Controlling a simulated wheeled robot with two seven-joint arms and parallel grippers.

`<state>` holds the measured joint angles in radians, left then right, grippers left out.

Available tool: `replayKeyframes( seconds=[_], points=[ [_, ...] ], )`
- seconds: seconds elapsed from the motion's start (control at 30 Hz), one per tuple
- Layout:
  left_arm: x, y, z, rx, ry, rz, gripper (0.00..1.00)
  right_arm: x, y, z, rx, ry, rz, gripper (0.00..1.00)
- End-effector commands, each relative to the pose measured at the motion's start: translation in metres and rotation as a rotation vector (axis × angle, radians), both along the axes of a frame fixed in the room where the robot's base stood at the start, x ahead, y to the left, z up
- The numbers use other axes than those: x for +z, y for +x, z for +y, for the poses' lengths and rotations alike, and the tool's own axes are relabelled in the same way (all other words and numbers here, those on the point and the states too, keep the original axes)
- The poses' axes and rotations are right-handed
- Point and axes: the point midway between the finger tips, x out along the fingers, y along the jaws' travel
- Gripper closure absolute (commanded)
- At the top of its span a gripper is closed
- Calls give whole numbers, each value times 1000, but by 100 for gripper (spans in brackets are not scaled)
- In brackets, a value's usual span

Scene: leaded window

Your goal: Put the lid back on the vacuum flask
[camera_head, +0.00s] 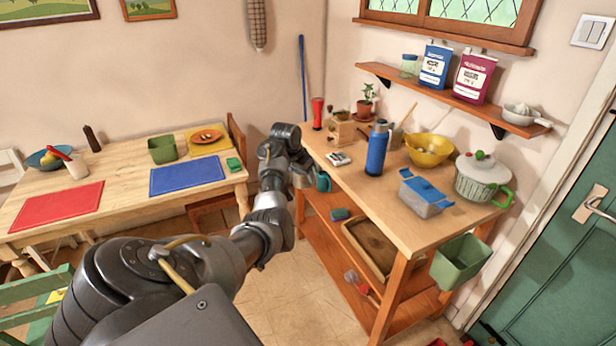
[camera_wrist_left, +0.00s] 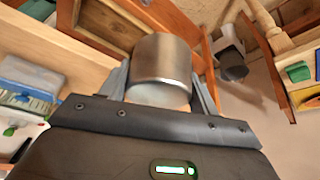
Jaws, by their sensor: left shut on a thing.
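The vacuum flask (camera_head: 376,152) is blue and stands upright on the wooden workbench, left of the yellow bowl. Its top looks dark grey-blue; whether a stopper sits there is too small to tell. My left gripper (camera_head: 300,178) is beside the bench's left edge, left of the flask and apart from it. In the left wrist view its fingers (camera_wrist_left: 165,85) are shut on a brushed-metal cylinder, the lid (camera_wrist_left: 163,62). In the head view I cannot make out the lid clearly. My right gripper is not in view.
A dining table (camera_head: 125,194) stands left.

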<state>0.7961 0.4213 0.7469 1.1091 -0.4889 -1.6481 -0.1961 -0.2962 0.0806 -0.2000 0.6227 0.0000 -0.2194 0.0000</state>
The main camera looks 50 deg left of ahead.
Motion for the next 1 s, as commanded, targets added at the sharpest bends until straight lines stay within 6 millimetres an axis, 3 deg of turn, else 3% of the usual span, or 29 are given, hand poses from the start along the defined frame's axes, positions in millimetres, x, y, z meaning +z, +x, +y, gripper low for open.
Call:
replayKeyframes(
  seconds=[0.23, 0.37, 0.5, 0.7, 1.0],
  points=[
    [4, 34, -18, 15, 2, 2, 61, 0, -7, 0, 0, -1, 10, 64],
    [5, 55, -42, 22, 5, 5, 61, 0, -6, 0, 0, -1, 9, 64],
    [2, 74, -81, 39, 8, 4, 61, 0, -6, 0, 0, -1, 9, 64],
    [1, 85, -140, 68, 9, 1, 61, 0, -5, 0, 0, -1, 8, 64],
    [4, 70, -233, 107, 7, -2, 61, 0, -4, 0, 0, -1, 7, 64]
  ],
)
